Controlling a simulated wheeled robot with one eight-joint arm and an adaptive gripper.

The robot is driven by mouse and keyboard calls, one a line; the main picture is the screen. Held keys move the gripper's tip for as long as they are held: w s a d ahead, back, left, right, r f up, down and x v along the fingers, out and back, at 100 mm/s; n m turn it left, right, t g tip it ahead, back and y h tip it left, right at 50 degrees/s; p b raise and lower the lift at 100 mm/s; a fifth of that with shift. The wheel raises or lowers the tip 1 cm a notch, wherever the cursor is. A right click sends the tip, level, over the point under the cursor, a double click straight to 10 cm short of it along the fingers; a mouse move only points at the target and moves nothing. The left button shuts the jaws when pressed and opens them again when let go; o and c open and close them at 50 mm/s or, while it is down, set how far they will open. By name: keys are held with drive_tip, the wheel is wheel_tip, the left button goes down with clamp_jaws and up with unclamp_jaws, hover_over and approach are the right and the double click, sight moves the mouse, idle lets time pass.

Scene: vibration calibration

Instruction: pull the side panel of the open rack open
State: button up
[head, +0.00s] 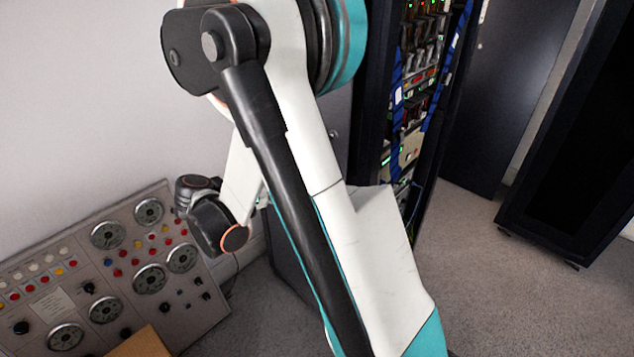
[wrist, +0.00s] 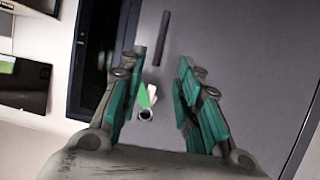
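The open rack (head: 425,65) stands at the top middle of the head view, its front showing equipment, small lights and blue cables. Its grey side panel (head: 338,115) shows partly behind my arm. In the wrist view a flat grey panel (wrist: 240,50) fills most of the picture, with a dark bar (wrist: 163,38) and a small round fitting (wrist: 146,114) on it. My gripper (wrist: 162,62) is open in front of this panel, its teal fingers apart with nothing between them. I cannot tell whether the fingertips touch the panel. The gripper is not clearly visible in the head view.
A control console (head: 120,260) with dials and coloured buttons stands at the lower left. A dark cabinet (head: 580,150) stands at the right, and a grey door (head: 520,80) is behind. Carpet (head: 480,270) is free at the lower right. Dark screens (wrist: 22,85) show in the wrist view.

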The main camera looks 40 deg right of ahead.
drive_tip(key=b+x, duration=0.2)
drive_tip(key=x, duration=0.9)
drive_tip(key=shift+d+b, duration=0.25)
drive_tip(key=shift+b, duration=0.1)
drive_tip(key=shift+f, duration=0.15)
clamp_jaws()
